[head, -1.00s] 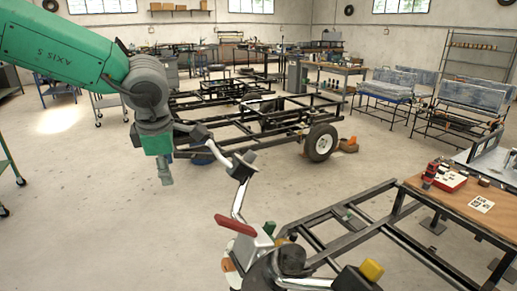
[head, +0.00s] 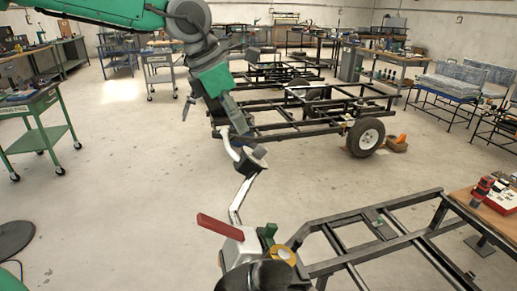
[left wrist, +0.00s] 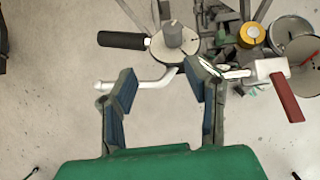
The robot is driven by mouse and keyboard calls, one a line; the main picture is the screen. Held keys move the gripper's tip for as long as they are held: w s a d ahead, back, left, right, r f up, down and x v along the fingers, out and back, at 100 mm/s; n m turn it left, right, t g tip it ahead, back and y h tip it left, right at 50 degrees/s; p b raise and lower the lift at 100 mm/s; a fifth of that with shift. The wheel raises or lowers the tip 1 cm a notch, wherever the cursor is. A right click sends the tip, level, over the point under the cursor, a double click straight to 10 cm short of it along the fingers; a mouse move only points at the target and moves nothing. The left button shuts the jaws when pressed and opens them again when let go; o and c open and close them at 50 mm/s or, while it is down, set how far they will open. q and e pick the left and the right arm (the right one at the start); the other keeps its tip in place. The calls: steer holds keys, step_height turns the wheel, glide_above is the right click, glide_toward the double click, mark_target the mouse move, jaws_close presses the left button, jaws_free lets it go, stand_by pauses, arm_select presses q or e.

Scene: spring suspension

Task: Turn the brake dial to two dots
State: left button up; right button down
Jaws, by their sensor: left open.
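A pale round disc with a grey knob (left wrist: 173,36) on it, which looks like the brake dial, stands on a bent chrome bar (left wrist: 150,82) in the left wrist view. The dial (head: 254,157) shows edge-on in the head view. Its dots and pointer are too small to read. A black grip (left wrist: 122,40) sticks out left of the disc. My left gripper (head: 234,124) is just above and beside the dial in the head view. In the left wrist view its open fingers (left wrist: 160,82) stand apart, with nothing held, the bar showing between them. My right gripper is not in view.
A red lever (head: 220,227) and a yellow cap (head: 284,254) stand below the bar. A dark metal frame (head: 365,235) lies at lower right. A wheeled chassis (head: 300,115) stands behind. A green cart (head: 42,120) is at left. Open floor lies between.

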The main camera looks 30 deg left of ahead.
mark_target(262, 146)
arm_select(q)
steer(key=x, duration=0.4)
steer(key=shift+w+a+f, duration=0.15)
steer(key=shift+f, duration=0.1)
steer(key=d+f, duration=0.1)
steer(key=w+d+f, duration=0.1)
steer(key=d+f, duration=0.1)
steer(key=shift+w+f+b, duration=0.15)
steer(key=shift+f+b, duration=0.1)
steer(key=shift+b, duration=0.05)
steer(key=shift+a, duration=0.5)
steer(key=c, duration=0.6)
steer(key=shift+c, duration=0.7)
steer(key=shift+d+r, duration=0.2)
steer(key=shift+d, duration=0.8)
jaws_close()
steer(key=shift+d, duration=0.25)
steer(key=shift+w, duration=0.1)
steer(key=shift+w+a, duration=0.1)
steer(key=shift+a, duration=0.25)
steer(key=shift+r, duration=0.1)
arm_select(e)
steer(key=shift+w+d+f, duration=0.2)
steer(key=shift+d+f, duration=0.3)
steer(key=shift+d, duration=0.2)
